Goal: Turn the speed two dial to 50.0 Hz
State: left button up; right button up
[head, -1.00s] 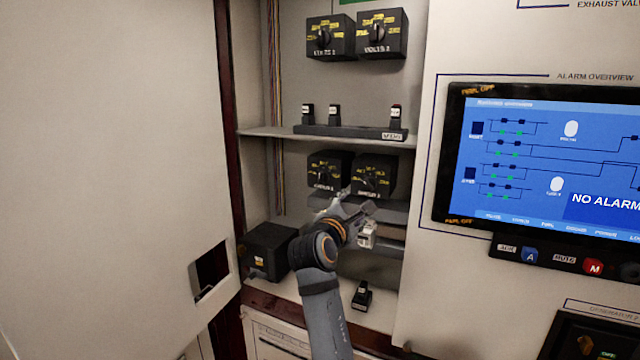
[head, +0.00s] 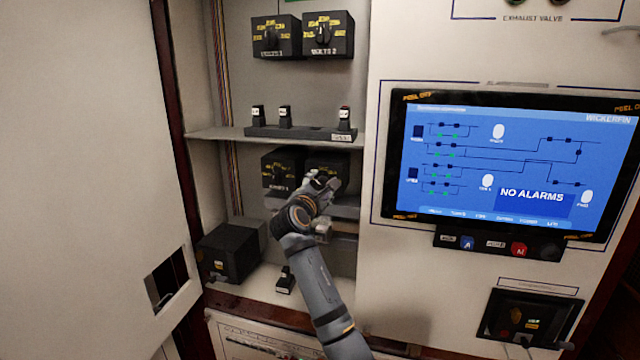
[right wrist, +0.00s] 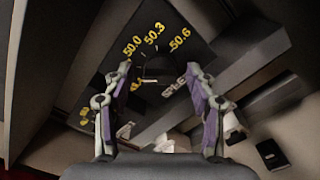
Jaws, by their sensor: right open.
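The speed two dial is on the right black box (head: 328,160) of the lower pair on the cabinet's back wall. My right gripper (head: 326,180) is in front of it and covers most of its face in the head view. In the right wrist view the dark dial knob (right wrist: 157,69) shows under yellow marks, among them 50.0, 50.3 and 50.6. The right gripper (right wrist: 159,80) is open and empty, its fingers on either side of the knob in the picture. Contact and the knob's exact setting cannot be told. My left gripper is not in view.
A left dial box (head: 281,168) sits beside it. Above is a shelf (head: 225,133) with several small switches. A black box (head: 231,250) and a small black switch (head: 285,280) stand below. A blue screen (head: 510,165) is on the right panel, and a pale door (head: 80,150) at left.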

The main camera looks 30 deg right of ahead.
jog(key=c, duration=1.1)
jog(key=shift+f, duration=0.1)
jog(key=shift+c, duration=0.2)
jog(key=shift+m, duration=0.3)
jog(key=m+b, duration=0.2)
jog(key=m, duration=0.1)
jog(key=shift+f+b, duration=0.15)
jog(key=shift+b, duration=0.15)
jog(key=shift+m+b, duration=1.2)
jog(key=shift+m, duration=0.9)
jog(key=o, duration=1.1)
